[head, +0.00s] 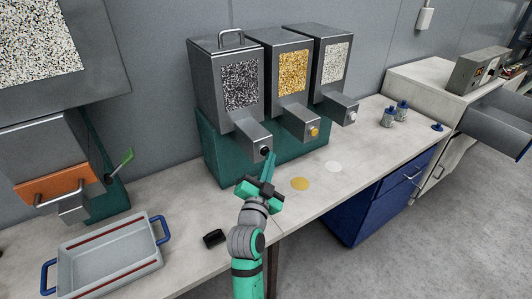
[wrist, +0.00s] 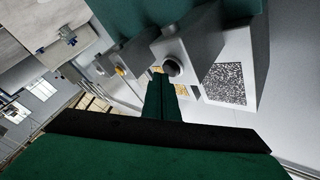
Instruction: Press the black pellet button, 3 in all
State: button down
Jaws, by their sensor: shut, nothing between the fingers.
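The black pellet button (head: 265,151) is on the front of the leftmost dispenser's spout (head: 250,138). In the wrist view the black button (wrist: 172,68) shows just beyond my fingertips. My gripper (head: 270,158) is shut and empty, its green fingers pointing up at the button. The fingertips (wrist: 156,72) look very close to the button, slightly to its left in the wrist view; I cannot tell whether they touch. The dispenser with the black and white pellet window (head: 241,86) stands on a green base (head: 208,150).
Two more dispensers stand to the right, with a yellow button (head: 314,132) and a white button (head: 353,116). A yellow disc (head: 300,184) and a white disc (head: 333,167) lie on the counter. A grey tray (head: 110,258) and a small black object (head: 214,238) are at left.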

jog(key=shift+w+a, duration=0.35)
jog(key=shift+w, duration=0.05)
dwell(0.8)
jog(key=shift+s+d, duration=0.1)
jog(key=shift+s, duration=0.05)
jog(key=shift+s+d, duration=0.45)
jog(key=shift+s, duration=0.15)
dwell(0.3)
jog(key=shift+s+d, duration=0.75)
jog(key=shift+s, duration=0.3)
jog(key=shift+s+d, duration=0.75)
jog(key=shift+s, duration=0.25)
dwell(1.1)
jog(key=s+d, duration=0.2)
jog(key=s, duration=0.1)
jog(key=shift+d, duration=0.1)
